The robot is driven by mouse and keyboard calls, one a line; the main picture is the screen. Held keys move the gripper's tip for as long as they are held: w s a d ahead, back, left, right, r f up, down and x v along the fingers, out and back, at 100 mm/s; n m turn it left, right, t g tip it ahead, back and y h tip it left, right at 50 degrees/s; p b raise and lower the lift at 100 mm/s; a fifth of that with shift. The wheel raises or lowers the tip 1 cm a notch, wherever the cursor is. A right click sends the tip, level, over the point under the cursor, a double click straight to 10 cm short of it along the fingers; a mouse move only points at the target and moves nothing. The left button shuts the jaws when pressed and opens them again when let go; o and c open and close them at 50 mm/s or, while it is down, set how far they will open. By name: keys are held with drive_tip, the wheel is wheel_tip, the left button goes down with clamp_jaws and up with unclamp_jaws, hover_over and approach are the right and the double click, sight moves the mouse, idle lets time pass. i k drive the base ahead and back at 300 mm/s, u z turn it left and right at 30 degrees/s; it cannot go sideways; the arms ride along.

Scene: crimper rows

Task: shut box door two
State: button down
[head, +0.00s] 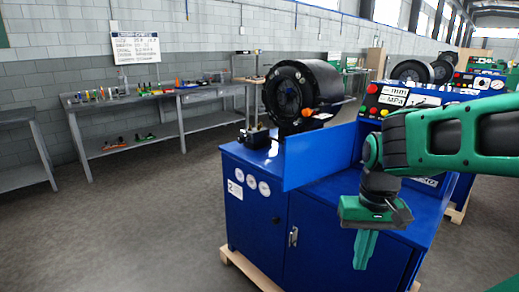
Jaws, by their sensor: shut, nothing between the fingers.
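The blue cabinet (258,222) with a "2" label stands in the middle of the head view. On its top, a blue box with buttons and gauges (392,97) stands at the right, partly hidden by my arm. A flat blue panel (318,157), seemingly the box's door, stands upright and swung out to the left and front of the box. Its hinge edge is not clear. My gripper (364,262) is shut and empty, fingers pointing down. In the picture it lies right of and below the panel, overlapping the cabinet's front.
A black round crimper head (290,92) sits on the cabinet behind the panel. The cabinet's lower front has a handle (293,237). A grey bench with tools (150,92) stands along the left wall. More machines stand behind at the right. The floor at left is clear.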

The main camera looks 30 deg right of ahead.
sight(310, 157)
drive_tip(key=z, duration=0.05)
drive_tip(key=i, duration=0.85)
